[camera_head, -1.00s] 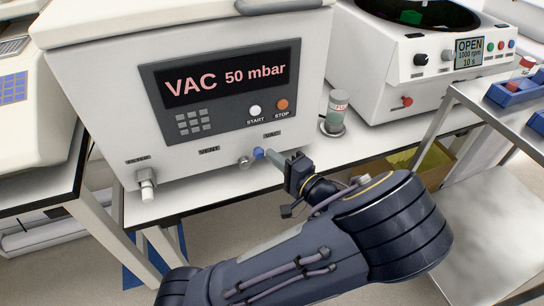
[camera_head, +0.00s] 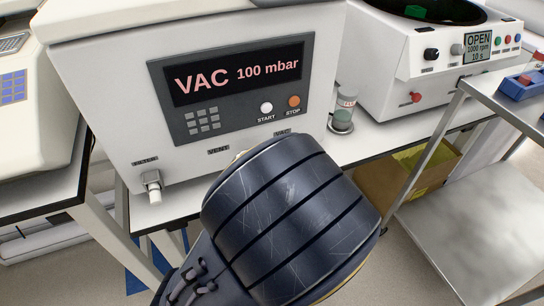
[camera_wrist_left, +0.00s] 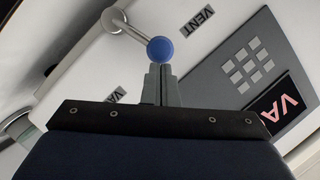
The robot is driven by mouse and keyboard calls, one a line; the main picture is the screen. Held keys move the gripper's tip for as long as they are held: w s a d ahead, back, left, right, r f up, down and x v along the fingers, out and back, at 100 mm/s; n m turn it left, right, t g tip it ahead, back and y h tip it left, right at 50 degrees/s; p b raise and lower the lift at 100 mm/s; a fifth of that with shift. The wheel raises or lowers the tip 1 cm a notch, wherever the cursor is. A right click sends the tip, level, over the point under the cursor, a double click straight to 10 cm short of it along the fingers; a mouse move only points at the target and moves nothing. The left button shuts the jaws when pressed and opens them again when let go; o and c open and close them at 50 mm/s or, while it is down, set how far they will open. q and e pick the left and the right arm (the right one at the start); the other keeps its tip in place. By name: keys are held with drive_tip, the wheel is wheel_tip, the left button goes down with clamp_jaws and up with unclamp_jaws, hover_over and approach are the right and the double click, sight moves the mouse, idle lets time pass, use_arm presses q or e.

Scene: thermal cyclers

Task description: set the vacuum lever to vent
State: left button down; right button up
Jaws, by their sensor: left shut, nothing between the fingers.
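The vacuum lever (camera_wrist_left: 130,33) shows in the left wrist view as a metal rod from a round pivot, with a blue ball knob (camera_wrist_left: 160,50) at its end. It points between the VENT label (camera_wrist_left: 195,24) and the VAC label (camera_wrist_left: 116,95). My left gripper (camera_wrist_left: 160,72) is shut and empty, its fingertips right by the knob; whether they touch it I cannot tell. In the head view my arm hides the knob and gripper. The vacuum unit's display (camera_head: 235,74) reads VAC 100 mbar. My right gripper is not in view.
A centrifuge (camera_head: 420,60) is at the back right, and a metal cart (camera_head: 450,205) is at the right. A valve nozzle (camera_head: 152,186) sticks out at the unit's lower left.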

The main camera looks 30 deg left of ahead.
use_arm(q)
drive_tip(key=shift+s+a+f+n+t+h+b, duration=0.1)
drive_tip(key=shift+s+a+n+t+h+b, duration=0.25)
drive_tip(key=shift+s+a+n, duration=0.4)
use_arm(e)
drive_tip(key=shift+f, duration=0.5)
use_arm(q)
drive_tip(key=shift+s, duration=0.2)
